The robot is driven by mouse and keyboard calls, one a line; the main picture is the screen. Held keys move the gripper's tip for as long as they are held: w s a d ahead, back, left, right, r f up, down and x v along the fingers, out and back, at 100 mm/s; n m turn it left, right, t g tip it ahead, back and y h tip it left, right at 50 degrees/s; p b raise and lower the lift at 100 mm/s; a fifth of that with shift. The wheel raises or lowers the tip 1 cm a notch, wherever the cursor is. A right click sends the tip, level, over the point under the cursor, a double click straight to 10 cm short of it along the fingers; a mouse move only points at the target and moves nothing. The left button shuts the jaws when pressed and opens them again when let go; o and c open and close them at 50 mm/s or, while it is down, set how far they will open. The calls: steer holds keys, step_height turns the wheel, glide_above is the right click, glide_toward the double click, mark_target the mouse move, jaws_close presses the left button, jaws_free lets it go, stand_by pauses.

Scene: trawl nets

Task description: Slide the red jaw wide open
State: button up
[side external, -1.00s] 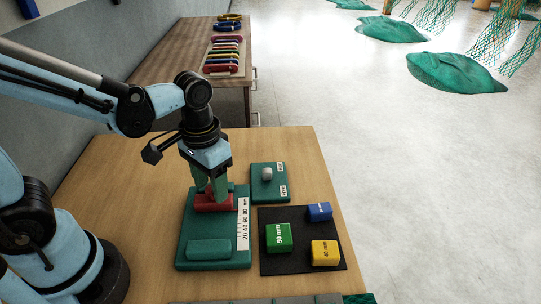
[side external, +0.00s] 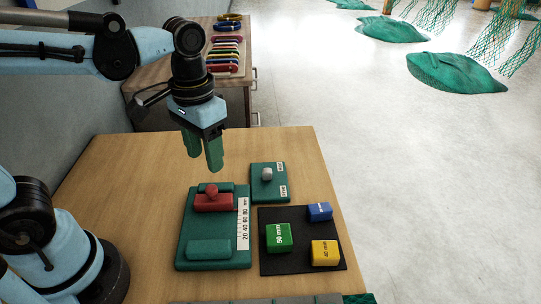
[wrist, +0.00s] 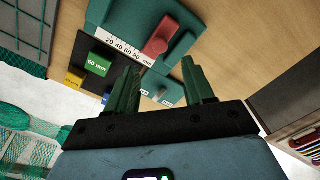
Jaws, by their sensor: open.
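The red jaw (side external: 213,204) with its round red knob sits at the far end of the green gauge board (side external: 184,240). It lies by the 80 end of the white mm scale (side external: 243,225), close to a green block behind it. A wide gap separates it from the green jaw (side external: 209,250) at the near end. My gripper (side external: 204,160) is open and empty, raised above and beyond the red jaw, clear of it. In the wrist view the red jaw (wrist: 158,42) shows past the open green fingers (wrist: 159,68).
A black mat (side external: 297,264) at right bears green (side external: 279,238), yellow (side external: 325,253) and blue (side external: 319,211) blocks. A small green plate (side external: 282,177) with a grey knob (side external: 267,173) lies behind it. Bare table lies left of the board.

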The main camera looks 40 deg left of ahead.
steer(key=shift+r, duration=2.1)
steer(key=w+a+f+t, duration=0.1)
steer(key=a+f+t, duration=0.3)
steer(key=t, duration=0.3)
steer(key=shift+w+a+f, duration=0.25)
steer(key=shift+w+f, duration=0.05)
steer(key=shift+f, duration=0.25)
